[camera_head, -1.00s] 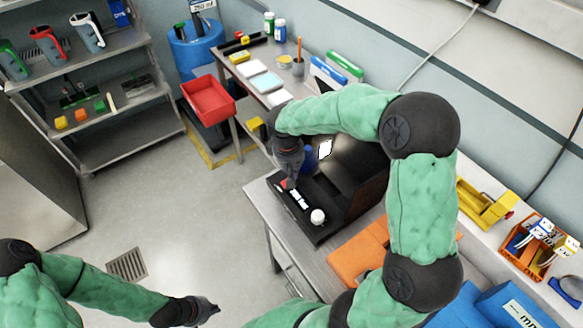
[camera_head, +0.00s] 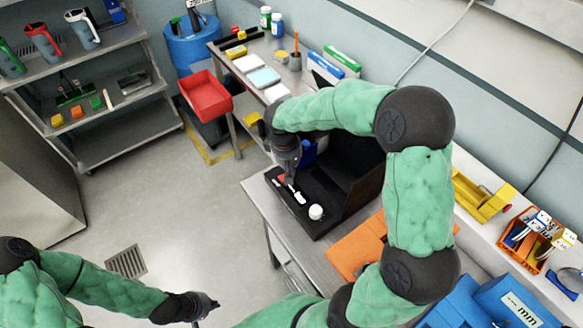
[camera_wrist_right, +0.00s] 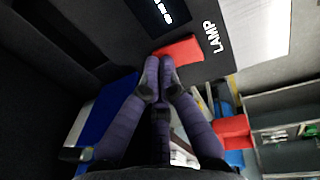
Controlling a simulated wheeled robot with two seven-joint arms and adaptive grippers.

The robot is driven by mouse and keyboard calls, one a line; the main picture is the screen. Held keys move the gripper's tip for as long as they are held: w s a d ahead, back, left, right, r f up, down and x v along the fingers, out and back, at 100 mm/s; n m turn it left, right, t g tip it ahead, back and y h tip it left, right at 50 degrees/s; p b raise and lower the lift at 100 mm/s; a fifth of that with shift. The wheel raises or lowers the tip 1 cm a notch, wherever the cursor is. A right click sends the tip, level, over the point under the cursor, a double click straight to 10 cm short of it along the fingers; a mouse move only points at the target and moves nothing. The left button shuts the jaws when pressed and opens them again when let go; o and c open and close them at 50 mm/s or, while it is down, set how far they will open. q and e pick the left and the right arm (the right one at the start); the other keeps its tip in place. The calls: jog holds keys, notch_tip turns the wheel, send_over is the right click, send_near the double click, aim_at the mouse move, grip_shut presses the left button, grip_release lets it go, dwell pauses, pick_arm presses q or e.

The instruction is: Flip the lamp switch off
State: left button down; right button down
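The black lamp box (camera_head: 362,187) stands on the metal table, with a white knob (camera_head: 316,212) on its front panel. No lit area shows inside it. The red lamp switch (camera_wrist_right: 181,51) lies beside the white word LAMP in the right wrist view. My right gripper (camera_wrist_right: 158,76) has its purple fingertips together at the switch's edge, touching or nearly touching it. In the head view my right gripper (camera_head: 290,180) points down at the panel and partly hides the switch. My left gripper (camera_head: 212,303) hangs over the floor at the lower left, apart from the box; its fingers are too small to judge.
A red bin (camera_head: 205,97) sits by the back table. My right arm arches over the box. The floor at left is clear.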

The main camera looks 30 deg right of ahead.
jog(key=shift+s+a+r, duration=0.1)
jog(key=shift+a+r, duration=0.05)
jog(key=shift+a, duration=0.5)
jog(key=shift+r, duration=0.1)
jog(key=shift+r+p, duration=0.55)
jog(key=r+p, duration=0.1)
jog(key=r, duration=0.1)
jog(key=r+p, duration=0.1)
jog(key=shift+a+r+p, duration=0.2)
jog(key=shift+r+p, duration=0.15)
jog(key=shift+p, duration=0.05)
notch_tip(320, 180, up, 9)
jog(key=a+p, duration=0.1)
jog(key=shift+a, duration=0.1)
